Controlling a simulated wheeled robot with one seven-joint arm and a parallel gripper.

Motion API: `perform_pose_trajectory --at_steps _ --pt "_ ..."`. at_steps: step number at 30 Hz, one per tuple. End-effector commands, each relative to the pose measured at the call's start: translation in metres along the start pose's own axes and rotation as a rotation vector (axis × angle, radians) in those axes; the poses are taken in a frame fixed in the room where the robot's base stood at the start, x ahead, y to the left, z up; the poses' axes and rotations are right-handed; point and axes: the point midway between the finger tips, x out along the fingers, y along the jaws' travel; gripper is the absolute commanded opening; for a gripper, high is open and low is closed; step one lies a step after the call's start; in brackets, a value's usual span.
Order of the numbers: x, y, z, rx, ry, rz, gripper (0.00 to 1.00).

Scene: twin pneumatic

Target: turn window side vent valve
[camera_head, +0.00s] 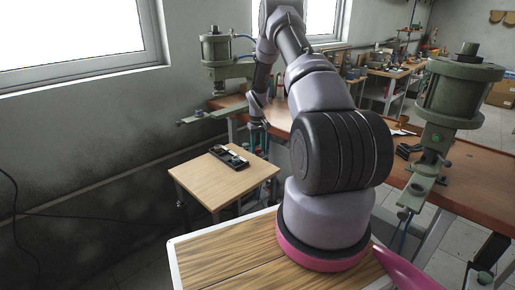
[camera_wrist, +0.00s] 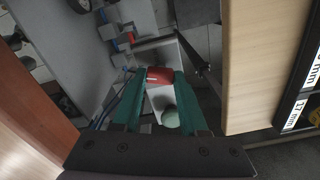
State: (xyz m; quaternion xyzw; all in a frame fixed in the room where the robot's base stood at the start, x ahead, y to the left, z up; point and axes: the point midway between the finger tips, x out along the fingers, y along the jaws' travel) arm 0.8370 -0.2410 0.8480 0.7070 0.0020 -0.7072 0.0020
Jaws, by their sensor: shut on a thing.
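The window-side pneumatic machine (camera_head: 215,50) is a grey-green cylinder unit standing by the window wall, at the back left of my arm in the head view. In the wrist view a red valve handle (camera_wrist: 160,76) lies between the tips of my gripper (camera_wrist: 159,80). The two teal fingers are shut on it from both sides. A pale green round knob (camera_wrist: 170,118) shows between the fingers, nearer to the palm. In the head view my gripper (camera_head: 261,146) points down below the bench edge, too small there to show the valve.
A small wooden table (camera_head: 222,184) with a black tray (camera_head: 229,156) stands close to my gripper; its edge (camera_wrist: 238,65) fills the right of the wrist view. The brown workbench (camera_head: 470,185) carries a second pneumatic machine (camera_head: 455,95). Blue hoses (camera_wrist: 112,105) run left of the fingers.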

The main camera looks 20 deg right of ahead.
Motion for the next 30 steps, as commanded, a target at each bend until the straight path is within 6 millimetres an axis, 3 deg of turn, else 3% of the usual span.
perform_pose_trajectory --at_steps 12,30 --pt "-0.0005 0.0004 -0.0004 -0.275 0.001 0.000 0.00" --pt "-0.0005 0.0003 -0.0004 -0.360 0.001 0.000 0.00"
